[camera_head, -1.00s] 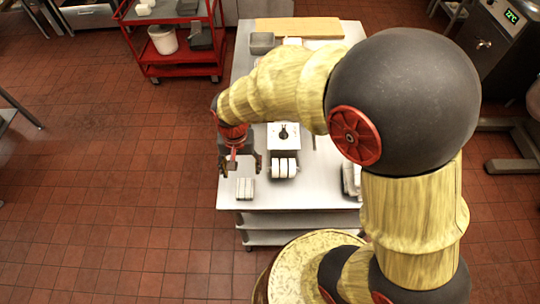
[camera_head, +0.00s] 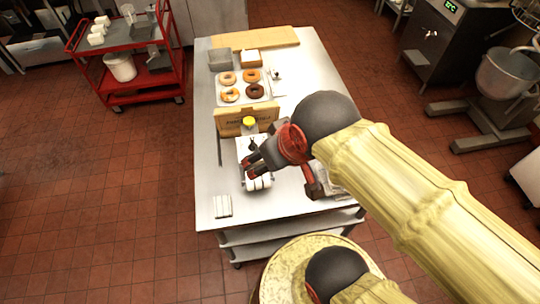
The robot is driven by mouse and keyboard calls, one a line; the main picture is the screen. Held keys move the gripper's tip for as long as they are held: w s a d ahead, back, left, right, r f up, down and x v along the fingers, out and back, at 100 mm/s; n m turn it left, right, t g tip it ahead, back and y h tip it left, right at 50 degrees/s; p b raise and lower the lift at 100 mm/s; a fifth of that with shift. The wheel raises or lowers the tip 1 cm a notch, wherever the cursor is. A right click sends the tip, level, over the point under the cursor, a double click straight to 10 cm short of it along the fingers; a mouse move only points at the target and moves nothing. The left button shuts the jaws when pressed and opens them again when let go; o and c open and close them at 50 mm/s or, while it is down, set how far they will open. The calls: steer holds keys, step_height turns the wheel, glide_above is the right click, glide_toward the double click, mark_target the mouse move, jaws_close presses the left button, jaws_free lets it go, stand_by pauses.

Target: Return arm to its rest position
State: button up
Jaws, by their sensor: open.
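My arm reaches in from the lower right of the head view, its yellow link slanting up to a dark joint over the table. My gripper (camera_head: 254,169) hangs above the near half of the steel table (camera_head: 210,185), close to a white device (camera_head: 245,146) with white rolls or cups at its front end. The gripper is open, and I see nothing held in it. It partly hides the white device. My wrist and arm cover part of the table's right side.
A tray of several donuts (camera_head: 228,79) lies behind a cardboard box (camera_head: 228,121). A small white stack (camera_head: 222,206) sits near the front left edge. A red cart (camera_head: 120,88) stands back left. A mixer bowl (camera_head: 505,78) is at right. The floor left of the table is clear.

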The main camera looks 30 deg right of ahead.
step_height(320, 180, down, 9)
steer(key=b, duration=0.9)
steer(key=shift+f, duration=0.2)
